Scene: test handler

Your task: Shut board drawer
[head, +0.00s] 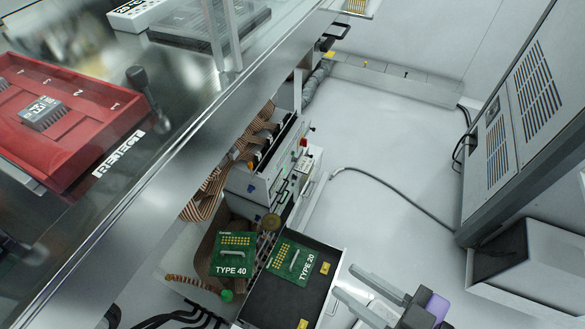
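The board drawer (268,307) stands pulled out of the machine at the bottom middle of the head view, with a black inside and a pale rim. A green board marked TYPE 20 (289,262) lies in it, with yellow tags beside it. Another green board, marked TYPE 40 (234,253), shows to the left of the drawer. My gripper (346,281) is at the bottom right, just right of the drawer's outer edge. Its two grey fingers are apart with nothing visible between them. I cannot tell whether they touch the drawer.
Ribbon cables and a card rack (268,165) sit above the drawer. A red REJECT tray (60,120) is on the metal worktop at left. A grey vented cabinet (520,110) and a box (530,265) stand at right. A cable (390,190) crosses the otherwise clear white floor.

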